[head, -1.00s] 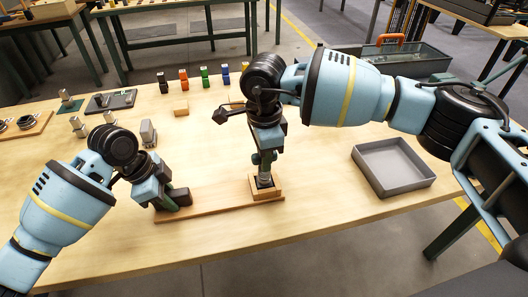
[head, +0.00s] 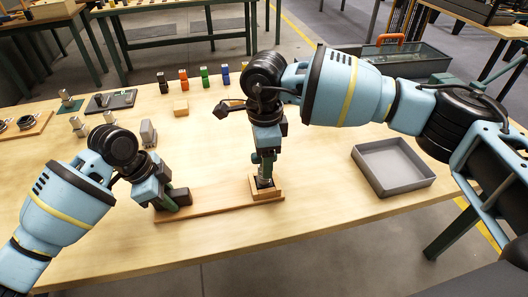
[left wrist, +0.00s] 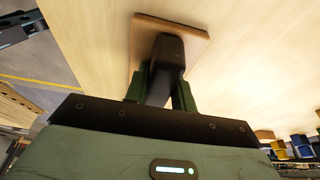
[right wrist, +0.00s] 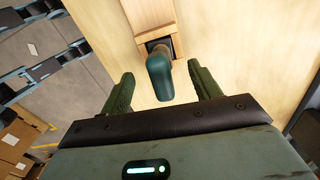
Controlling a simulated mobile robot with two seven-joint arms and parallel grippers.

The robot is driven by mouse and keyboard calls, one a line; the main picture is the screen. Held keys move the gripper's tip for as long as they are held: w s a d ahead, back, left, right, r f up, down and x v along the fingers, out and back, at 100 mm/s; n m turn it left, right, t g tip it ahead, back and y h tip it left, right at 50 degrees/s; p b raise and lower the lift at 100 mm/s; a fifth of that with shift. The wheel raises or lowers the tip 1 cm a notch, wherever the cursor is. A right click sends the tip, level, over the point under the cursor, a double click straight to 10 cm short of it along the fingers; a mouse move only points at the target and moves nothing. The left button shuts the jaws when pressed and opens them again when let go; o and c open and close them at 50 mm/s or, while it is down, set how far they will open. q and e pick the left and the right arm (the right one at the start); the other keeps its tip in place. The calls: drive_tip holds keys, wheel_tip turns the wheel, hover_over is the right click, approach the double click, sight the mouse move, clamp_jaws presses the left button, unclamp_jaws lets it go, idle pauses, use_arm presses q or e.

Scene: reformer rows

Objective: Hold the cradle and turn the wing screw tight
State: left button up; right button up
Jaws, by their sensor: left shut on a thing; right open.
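The cradle is a long wooden board (head: 225,208) lying on the table, with a square wooden block (head: 278,188) at its right end. My left gripper (head: 172,203) is shut on the cradle's dark upright handle (left wrist: 165,62) at the board's left end. The wing screw (right wrist: 160,78) stands in the block's dark socket. In the right wrist view it has a rounded teal head. My right gripper (head: 264,168) points down over the block. Its open fingers (right wrist: 160,70) lie on either side of the head with visible gaps. In the head view the fingers mostly hide the screw.
An empty grey tray (head: 393,167) stands at the right of the table.

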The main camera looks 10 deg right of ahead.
use_arm(q)
drive_tip(key=shift+a+f, duration=0.1)
drive_tip(key=shift+f, duration=0.15)
use_arm(e)
drive_tip(key=shift+r, duration=3.3)
use_arm(q)
drive_tip(key=o, duration=1)
use_arm(e)
drive_tip(key=shift+f, duration=0.1)
use_arm(q)
drive_tip(key=shift+o, duration=0.2)
drive_tip(key=shift+s, duration=0.1)
drive_tip(key=shift+o, duration=1)
